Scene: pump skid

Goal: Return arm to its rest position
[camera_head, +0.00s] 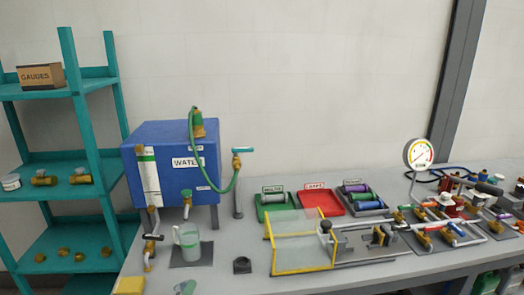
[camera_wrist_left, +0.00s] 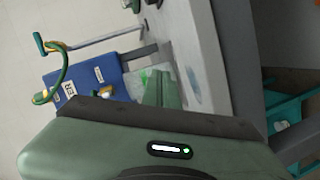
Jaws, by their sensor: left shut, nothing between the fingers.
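My left gripper (camera_head: 185,287) just shows at the bottom edge of the head view, in front of the workbench (camera_head: 215,270) and below the clear jug (camera_head: 187,240). In the left wrist view its green-grey fingers (camera_wrist_left: 158,88) are together with nothing between them. The wrist view is turned on its side, with the blue water tank (camera_wrist_left: 85,80) beyond the fingers. The gripper is apart from the jug and tank. Most of the left arm is hidden below the head view. My right gripper is in neither view.
The tank with its green hose (camera_head: 238,180) stands behind the jug. A yellow block (camera_head: 129,285) lies at the bench's front left. A yellow-framed guard (camera_head: 300,242), coloured trays and a pressure gauge (camera_head: 418,153) stand to the right. A teal shelf (camera_head: 85,85) is at left.

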